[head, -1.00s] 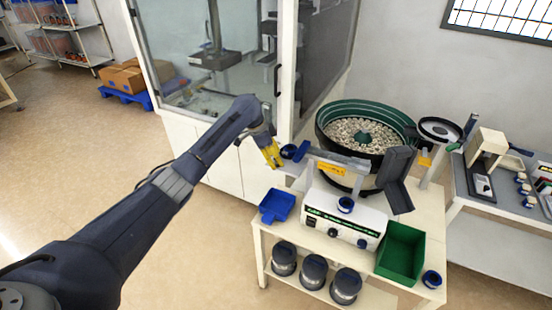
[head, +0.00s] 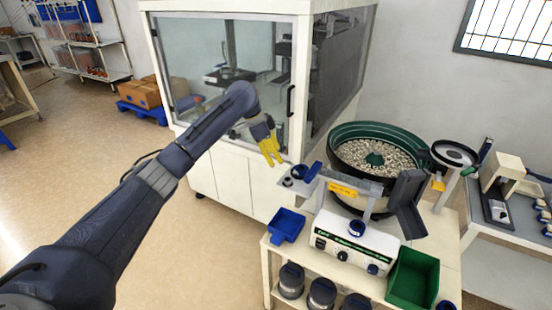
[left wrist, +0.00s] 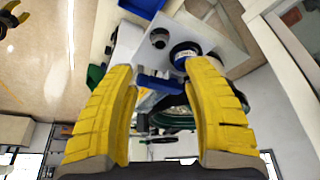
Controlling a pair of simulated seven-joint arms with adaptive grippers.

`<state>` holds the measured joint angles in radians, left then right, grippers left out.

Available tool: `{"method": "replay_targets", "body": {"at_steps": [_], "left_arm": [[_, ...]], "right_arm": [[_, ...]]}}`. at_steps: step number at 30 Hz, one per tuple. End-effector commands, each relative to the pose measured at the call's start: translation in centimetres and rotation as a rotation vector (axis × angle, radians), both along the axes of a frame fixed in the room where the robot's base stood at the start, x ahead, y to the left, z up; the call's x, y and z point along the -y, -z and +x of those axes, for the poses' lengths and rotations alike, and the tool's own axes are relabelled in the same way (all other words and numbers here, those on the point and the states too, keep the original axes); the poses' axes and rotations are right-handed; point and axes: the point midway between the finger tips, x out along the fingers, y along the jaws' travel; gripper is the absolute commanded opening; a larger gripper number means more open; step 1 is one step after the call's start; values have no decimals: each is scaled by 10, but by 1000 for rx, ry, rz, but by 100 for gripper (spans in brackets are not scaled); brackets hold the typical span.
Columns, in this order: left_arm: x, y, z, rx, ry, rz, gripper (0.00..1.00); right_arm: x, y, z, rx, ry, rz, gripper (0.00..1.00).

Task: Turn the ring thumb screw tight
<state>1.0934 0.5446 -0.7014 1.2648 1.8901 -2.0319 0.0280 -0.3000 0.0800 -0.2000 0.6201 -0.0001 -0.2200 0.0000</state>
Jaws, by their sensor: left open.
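My left gripper (head: 269,153) is open and empty, above and left of the pale plate (head: 293,183) at the left end of the feeder track. On that plate are a blue ring-shaped part (head: 299,172) and a small dark knob (head: 287,182). In the left wrist view, the blue ring with a white label (left wrist: 184,53) and the dark round knob (left wrist: 159,38) lie beyond the spread yellow fingertips (left wrist: 160,72), apart from them. I cannot tell for sure which is the ring thumb screw.
The bowl feeder (head: 374,154) stands right of the plate. A glazed cabinet (head: 245,120) stands close behind my gripper.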

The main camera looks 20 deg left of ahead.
Motion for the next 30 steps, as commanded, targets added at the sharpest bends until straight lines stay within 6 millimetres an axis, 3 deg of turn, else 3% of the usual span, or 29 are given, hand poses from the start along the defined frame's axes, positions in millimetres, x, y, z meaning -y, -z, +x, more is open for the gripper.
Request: {"method": "replay_targets", "body": {"at_steps": [10, 14, 22, 30], "left_arm": [[-5, -2, 0, 4, -5, 4, 50], [-14, -20, -7, 41, -12, 31, 50], [-9, -48, -27, 34, -225, 25, 50], [-4, -44, -29, -3, -337, 2, 50]], "right_arm": [[0, 0, 0, 0, 0, 0, 48], [-1, 0, 0, 0, 0, 0, 48], [-2, 0, 0, 0, 1, 1, 48], [-1, 0, 0, 1, 1, 1, 48]]}}
